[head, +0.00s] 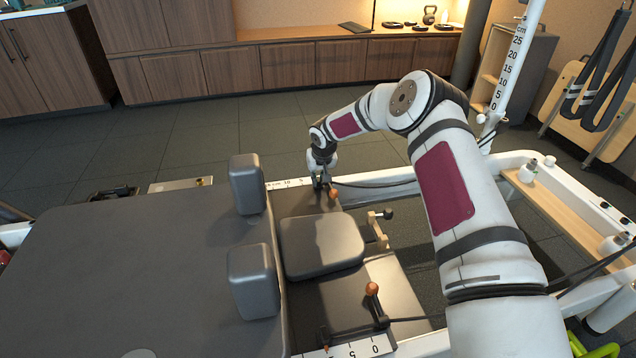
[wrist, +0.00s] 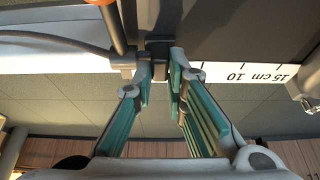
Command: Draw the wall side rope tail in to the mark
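The wall side rope tail (head: 375,185) is a dark cord running along the far rail, from my gripper toward the right. In the wrist view the rope (wrist: 60,40) comes in from the left to a small grey fitting (wrist: 124,62). My gripper (head: 318,182) points down at the far rail. In the wrist view its teal-padded fingers (wrist: 159,75) stand a little apart, with a small dark block (wrist: 158,50) at their tips. Whether the pads touch it is unclear.
An orange knob (head: 333,193) stands close beside my gripper. Two grey shoulder blocks (head: 254,280) and a headrest (head: 320,246) are on the dark carriage. A second knob (head: 372,289) and rope (head: 410,319) are on the near side. Open floor lies beyond the rail.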

